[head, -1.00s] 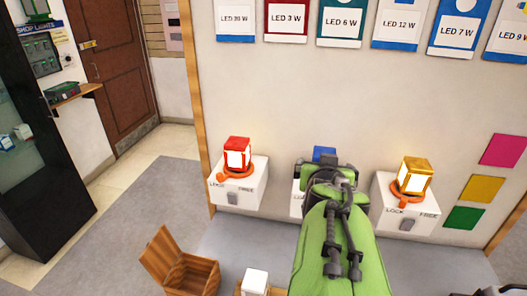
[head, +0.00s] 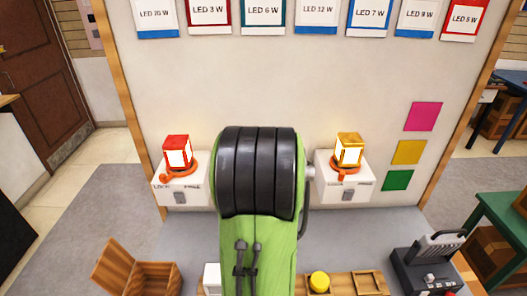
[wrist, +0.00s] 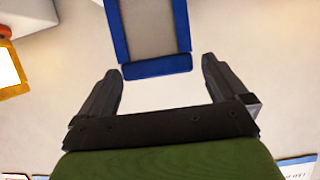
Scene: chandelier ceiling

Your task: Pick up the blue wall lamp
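The blue wall lamp (wrist: 158,68) shows at the top middle of the wrist view, as a blue frame around a greyish panel, partly cut off by the picture edge. My gripper (wrist: 160,78) is open, with its two dark fingers apart and nothing held. The lamp's near blue edge lies at the gap between the fingertips; I cannot tell whether it is inside the gap or beyond it. In the head view my green and black arm covers the middle of the wall, hiding both the blue lamp and the gripper.
A lit red lamp (head: 177,152) and a lit yellow lamp (head: 349,150) stand on white wall boxes either side of my arm. Below are an open wooden box (head: 150,277), a yellow button (head: 319,281) and a dark device (head: 428,268). Sign cards hang above.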

